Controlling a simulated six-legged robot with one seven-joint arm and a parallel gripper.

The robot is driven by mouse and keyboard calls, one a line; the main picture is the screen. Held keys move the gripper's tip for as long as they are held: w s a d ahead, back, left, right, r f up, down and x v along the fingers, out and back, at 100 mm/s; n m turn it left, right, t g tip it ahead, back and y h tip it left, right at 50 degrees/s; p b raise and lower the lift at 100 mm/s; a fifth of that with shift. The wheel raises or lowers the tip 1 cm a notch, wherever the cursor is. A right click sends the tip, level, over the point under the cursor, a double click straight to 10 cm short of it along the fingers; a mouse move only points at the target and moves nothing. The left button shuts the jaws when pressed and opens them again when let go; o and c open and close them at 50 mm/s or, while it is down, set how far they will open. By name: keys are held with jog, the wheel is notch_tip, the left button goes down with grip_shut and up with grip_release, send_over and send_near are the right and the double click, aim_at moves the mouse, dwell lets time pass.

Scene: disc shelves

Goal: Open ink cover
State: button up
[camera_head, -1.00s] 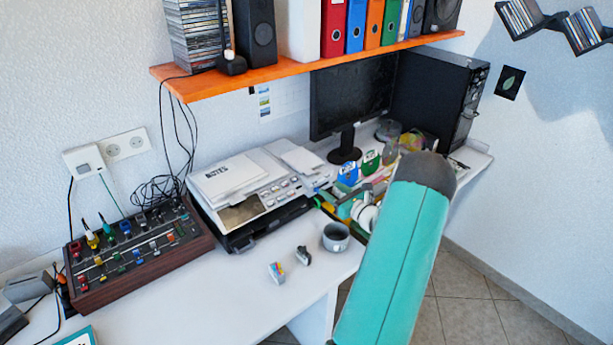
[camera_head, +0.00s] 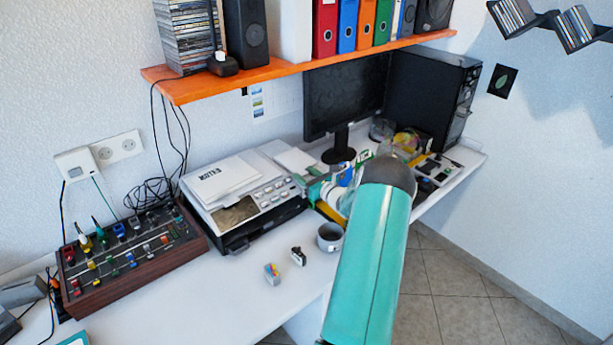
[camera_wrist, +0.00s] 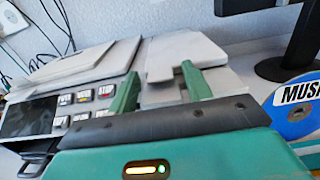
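The white printer (camera_head: 270,203) stands on the desk against the wall, with a button panel and small dark screen on its front. In the wrist view the printer's buttons (camera_wrist: 88,96) are at the left. A pale panel with a notched edge (camera_wrist: 180,48), possibly the ink cover, lies at the printer's right part and looks closed. My gripper (camera_wrist: 160,72) is open, its two green fingers apart, pointing at this panel's near edge. I cannot tell whether they touch it. In the head view my teal arm link hides most of the gripper, beside the printer's right end.
A notes pad (camera_head: 220,180) lies on the printer's left top. A mixer (camera_head: 130,250) is left of it. A mug (camera_head: 330,237) and two small items stand in front. The monitor (camera_head: 345,95) and a blue disc (camera_wrist: 298,108) are to the right. An orange shelf (camera_head: 290,68) hangs above.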

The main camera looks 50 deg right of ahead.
grip_shut()
jog(key=shift+r, duration=0.15)
